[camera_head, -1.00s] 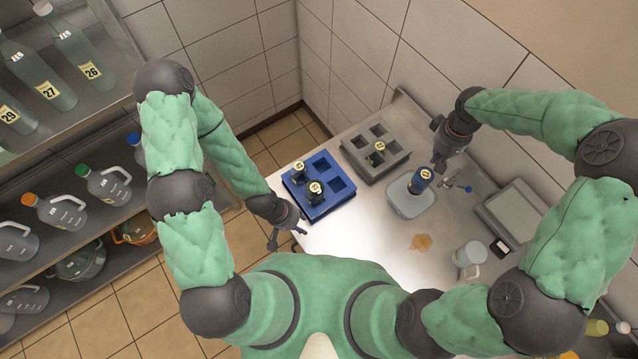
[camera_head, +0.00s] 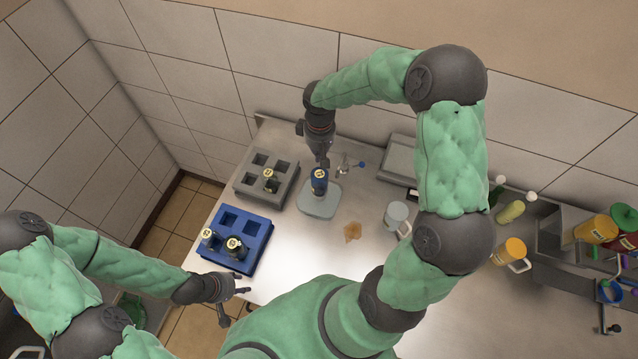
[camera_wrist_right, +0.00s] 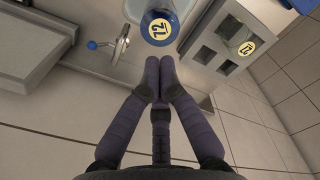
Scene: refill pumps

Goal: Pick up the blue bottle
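The blue bottle (camera_head: 319,183), with a blue body and a round yellow label reading 12 on top, stands upright on a pale grey pad (camera_head: 318,204) on the counter. In the right wrist view the bottle (camera_wrist_right: 159,27) lies just beyond my fingertips. My right gripper (camera_head: 324,162) is beside the bottle on its wall side; its fingertips (camera_wrist_right: 160,77) are together with nothing between them. Contact with the bottle cannot be told. My left gripper (camera_head: 238,301) is open and empty at the counter's front left edge, away from the bottle.
A blue rack (camera_head: 250,234) with two dark bottles stands to the left. A grey rack (camera_head: 284,194) with one bottle is behind it. A small tap-like fitting with a blue knob (camera_head: 362,164), a grey mug (camera_head: 396,217) and an orange-brown patch (camera_head: 352,231) are to the right.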

